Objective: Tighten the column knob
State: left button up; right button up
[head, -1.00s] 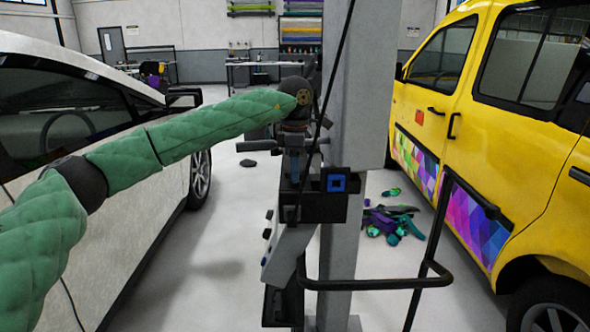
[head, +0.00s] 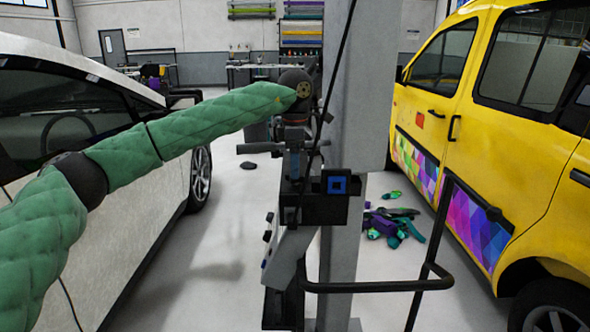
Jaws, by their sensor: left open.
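My left arm reaches in from the left, and its dark wrist is beside a grey upright column (head: 357,90). My left gripper (head: 293,163) points down below the wrist, close to the left side of the column, and is open. Its fingertips are small and dark against the dark parts behind them. I cannot make out the column knob clearly, and cannot tell whether the fingers touch anything. My right gripper is not in view.
A black bracket with a blue square marker (head: 337,185) and a black bent rail (head: 375,286) are in front. A white car (head: 150,215) stands left, a yellow van (head: 480,130) right. Colourful scraps (head: 393,224) lie on the floor.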

pick_arm(q)
notch_tip(320, 180, up, 6)
jog(key=shift+f+b, duration=0.25)
jog(key=shift+b, duration=0.05)
jog(key=shift+r, duration=0.2)
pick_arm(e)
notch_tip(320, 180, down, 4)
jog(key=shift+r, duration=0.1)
